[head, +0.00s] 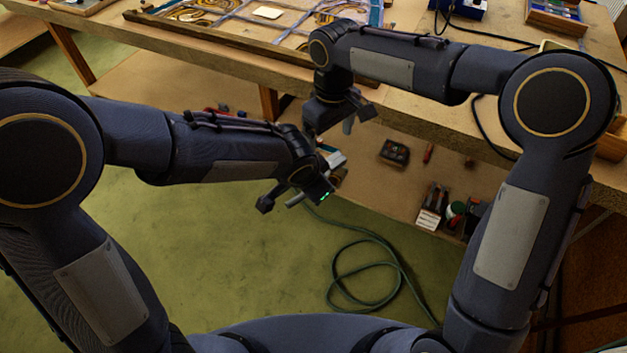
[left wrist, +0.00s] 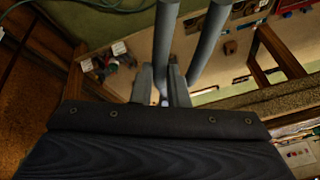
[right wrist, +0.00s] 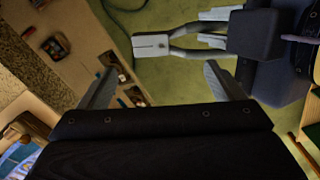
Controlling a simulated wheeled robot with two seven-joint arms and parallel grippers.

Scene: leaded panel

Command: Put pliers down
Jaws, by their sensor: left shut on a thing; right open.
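Running pliers with a pale grey head (head: 336,160) are held in the air by my left gripper (head: 296,196), in front of the bench. In the left wrist view their two grey handles (left wrist: 163,35) run up from between the fingers of my left gripper (left wrist: 170,86). In the right wrist view the pliers' blocky head (right wrist: 151,45) points left, away from my left gripper (right wrist: 215,28). My right gripper (right wrist: 160,84) is open and empty, with the pliers beyond its fingers. In the head view my right gripper (head: 338,117) hangs by the bench's front edge, above the left one.
The wooden bench (head: 440,118) carries the leaded panel (head: 245,22) in a wooden frame and a blue box (head: 461,8). A lower shelf holds a dark tray (head: 395,152) and a box of tools (head: 431,215). A green hose (head: 368,240) lies coiled on the floor.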

